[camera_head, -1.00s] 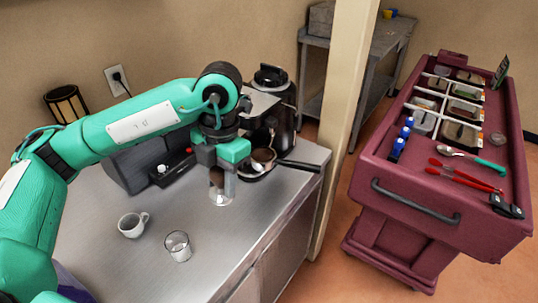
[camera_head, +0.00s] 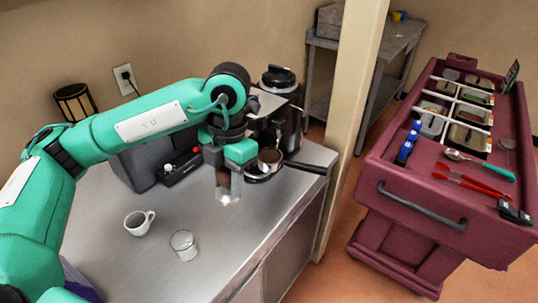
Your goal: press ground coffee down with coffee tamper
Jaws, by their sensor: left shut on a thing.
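My left gripper (camera_head: 229,178) points down over the counter, shut on the coffee tamper (camera_head: 228,196), whose pale metal base shows below the fingers. The tamper is upright and above the counter. The portafilter (camera_head: 269,160), with brown ground coffee in its basket, is just right of the gripper at the coffee grinder (camera_head: 282,112). Its black handle (camera_head: 306,167) points right. The tamper and the basket look apart. My right gripper is not in view.
A white cup (camera_head: 138,223) and a clear glass (camera_head: 183,244) stand on the metal counter (camera_head: 205,270). The dark coffee machine (camera_head: 142,168) is behind my arm. A beige post (camera_head: 349,130) separates the counter from a maroon cart (camera_head: 385,165) with utensils.

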